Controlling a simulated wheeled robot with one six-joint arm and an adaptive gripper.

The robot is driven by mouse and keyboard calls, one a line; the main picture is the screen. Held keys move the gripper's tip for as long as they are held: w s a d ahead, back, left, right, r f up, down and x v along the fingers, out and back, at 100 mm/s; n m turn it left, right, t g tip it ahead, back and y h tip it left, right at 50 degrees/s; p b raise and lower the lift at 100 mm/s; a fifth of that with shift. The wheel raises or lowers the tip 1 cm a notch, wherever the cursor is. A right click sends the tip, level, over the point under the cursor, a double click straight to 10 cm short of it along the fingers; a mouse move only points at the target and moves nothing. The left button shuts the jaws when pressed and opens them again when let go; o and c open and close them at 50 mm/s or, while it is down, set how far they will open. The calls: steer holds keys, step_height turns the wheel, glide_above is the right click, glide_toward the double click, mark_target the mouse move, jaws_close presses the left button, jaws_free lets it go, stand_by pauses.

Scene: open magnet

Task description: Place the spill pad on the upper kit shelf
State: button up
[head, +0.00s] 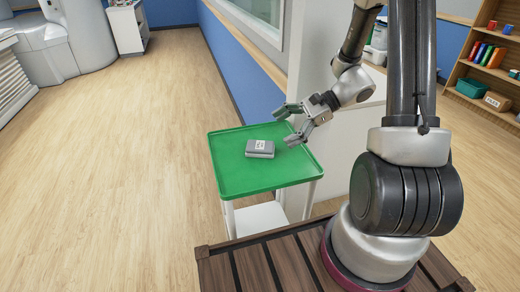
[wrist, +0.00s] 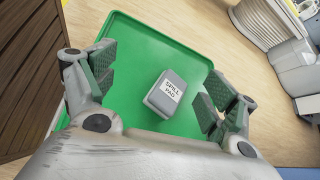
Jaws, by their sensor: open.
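The spill pad (head: 260,149) is a small grey block with a white label, lying on the green top of a small table (head: 232,182). In the wrist view the spill pad (wrist: 167,94) lies between and beyond my open fingers, and its label reads "SPILL PAD". My gripper (head: 290,124) is open and empty, above the right side of the green table top and apart from the pad. It also shows in the wrist view (wrist: 155,85), with a finger on each side. I cannot tell which shelf is the upper kit shelf.
A wooden shelf unit (head: 466,71) with books, a green bin (head: 470,88) and a labelled box (head: 497,101) stands at the far right. A white wall end (head: 318,85) stands behind my gripper. The wooden floor (head: 120,160) on the left is clear.

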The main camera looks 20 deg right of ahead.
mark_target(261, 145)
steer(key=w+f+m+t, duration=0.1)
steer(key=f+m, duration=0.1)
steer(key=w+d+f+m+t, duration=0.1)
steer(key=w+f, duration=0.1)
steer(key=f, duration=0.1)
steer(key=w+f+m+t+y, duration=0.1)
steer(key=w+f+m, duration=0.1)
steer(key=f, duration=0.1)
steer(key=shift+d+m, duration=0.2)
steer(key=shift+m, duration=0.1)
steer(key=shift+w+a+f, duration=0.15)
steer(key=shift+a+f, duration=0.05)
steer(key=shift+a, duration=0.05)
steer(key=x, duration=0.7)
steer(key=c, duration=1.2)
steer(key=shift+r, duration=0.1)
